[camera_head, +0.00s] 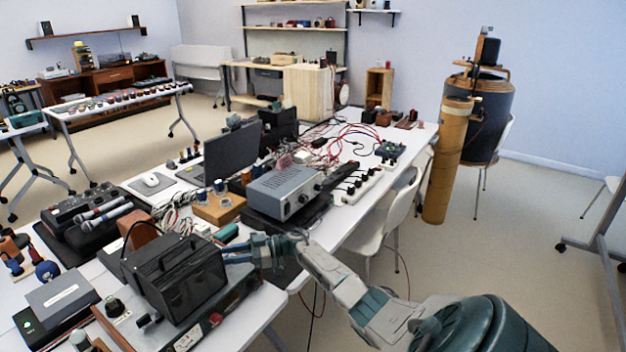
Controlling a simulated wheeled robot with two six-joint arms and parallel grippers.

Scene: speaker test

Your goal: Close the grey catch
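My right gripper (228,253) reaches in from the lower right, at the right side of a black box (176,278) with a thin carry handle on top. Its two bluish fingers point left at the box and appear a little apart, with nothing seen between them. I cannot tell whether the fingertips touch the box. I cannot make out the grey catch; it is too small to tell or hidden. My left gripper is not in view.
The black box stands on a flat grey unit (217,310) on the white table. A grey instrument (285,190), a laptop (232,153), microphones (105,212) and loose cables crowd the tabletop. A white chair (385,225) stands by the right edge; open floor lies beyond.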

